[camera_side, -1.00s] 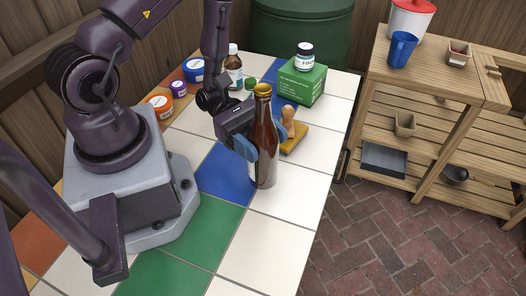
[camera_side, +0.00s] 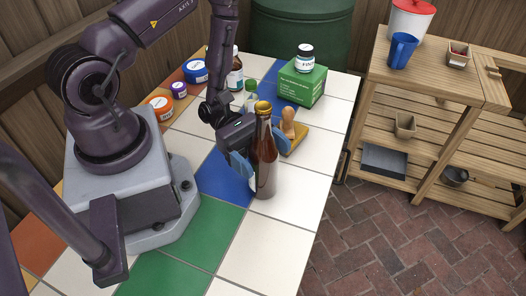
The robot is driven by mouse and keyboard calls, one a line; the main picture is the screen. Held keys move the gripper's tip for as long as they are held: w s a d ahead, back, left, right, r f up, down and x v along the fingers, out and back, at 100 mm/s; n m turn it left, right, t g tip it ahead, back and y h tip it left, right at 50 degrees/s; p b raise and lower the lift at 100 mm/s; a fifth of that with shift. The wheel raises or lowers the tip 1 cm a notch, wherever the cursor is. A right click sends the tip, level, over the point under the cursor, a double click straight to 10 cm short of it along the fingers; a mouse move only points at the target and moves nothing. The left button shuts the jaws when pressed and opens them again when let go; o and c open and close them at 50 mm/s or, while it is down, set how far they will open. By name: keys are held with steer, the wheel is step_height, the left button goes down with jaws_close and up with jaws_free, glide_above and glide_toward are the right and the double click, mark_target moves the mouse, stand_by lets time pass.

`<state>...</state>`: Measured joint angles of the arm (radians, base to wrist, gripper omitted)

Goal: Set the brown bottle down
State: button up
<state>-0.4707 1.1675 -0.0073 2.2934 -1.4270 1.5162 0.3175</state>
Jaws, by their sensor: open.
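My gripper (camera_side: 257,156) is at the bottle's body, coming in from the left. Its jaws are open, with one blue finger on the left of the bottle and what looks like the other at its right edge. The bottle is between them, and whether either finger touches it cannot be told.
A wooden stamp (camera_side: 289,124) on a yellow base (camera_side: 298,142) sits close behind the bottle. A green box (camera_side: 303,85) with a small jar (camera_side: 305,58) stands farther back. White tiles (camera_side: 268,252) in front are clear.

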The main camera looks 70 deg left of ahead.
steer(key=shift+r, duration=0.1)
steer(key=shift+a, duration=0.2)
steer(key=v, duration=1.2)
steer(key=d+r+m+y, duration=0.2)
steer(key=r+m+y, duration=0.6)
steer(key=r, duration=0.5)
steer(key=s+d+r+m+y, duration=0.1)
steer(key=d+r+m+y, duration=0.2)
steer(key=r+m+y, duration=0.6)
step_height(320, 180, up, 4)
steer(key=m, duration=0.4)
steer(key=shift+s+d+m, duration=0.15)
steer(key=shift+s+m, duration=0.1)
steer(key=shift+m, duration=0.05)
